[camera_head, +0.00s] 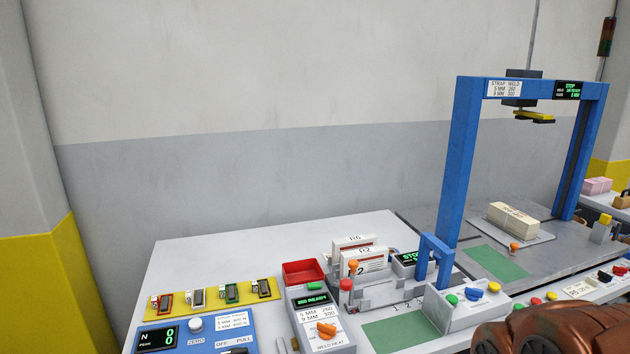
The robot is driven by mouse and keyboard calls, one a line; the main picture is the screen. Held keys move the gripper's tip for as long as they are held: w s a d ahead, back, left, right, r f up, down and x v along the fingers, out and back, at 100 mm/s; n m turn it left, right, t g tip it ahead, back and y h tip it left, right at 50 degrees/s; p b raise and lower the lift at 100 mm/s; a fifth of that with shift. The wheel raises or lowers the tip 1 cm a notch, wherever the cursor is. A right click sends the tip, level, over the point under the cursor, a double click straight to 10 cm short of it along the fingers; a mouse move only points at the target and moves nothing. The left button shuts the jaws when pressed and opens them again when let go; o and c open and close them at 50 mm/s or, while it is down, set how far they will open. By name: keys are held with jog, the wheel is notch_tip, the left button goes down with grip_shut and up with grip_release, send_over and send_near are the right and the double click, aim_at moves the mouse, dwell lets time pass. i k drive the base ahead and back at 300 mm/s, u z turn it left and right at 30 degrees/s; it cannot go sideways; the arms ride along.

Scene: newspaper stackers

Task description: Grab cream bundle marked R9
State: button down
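A cream bundle (513,220) lies flat on a light plate under the blue arch (463,150), on the grey table to the right. It has dark marks on its top, too small to read, so I cannot tell whether they say R9. My gripper's fingers do not show. A brown, rounded form fills the lower right corner; I cannot tell its state or which part it is.
White bundles marked R6 (353,242) and R2 (362,262) stand upright in a grey holder. A red tray (302,272), a weld-heat box (322,325) and a button box (465,304) stand nearby. Green mats (497,262) are bare. A pink bundle (597,185) sits far right.

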aim_at(526, 227)
jog(key=z, duration=0.55)
jog(key=k, duration=0.65)
jog(key=z, duration=1.1)
jog(key=i, duration=2.05)
jog(key=u, duration=1.45)
jog(key=i, duration=0.55)
jog(key=u, duration=0.5)
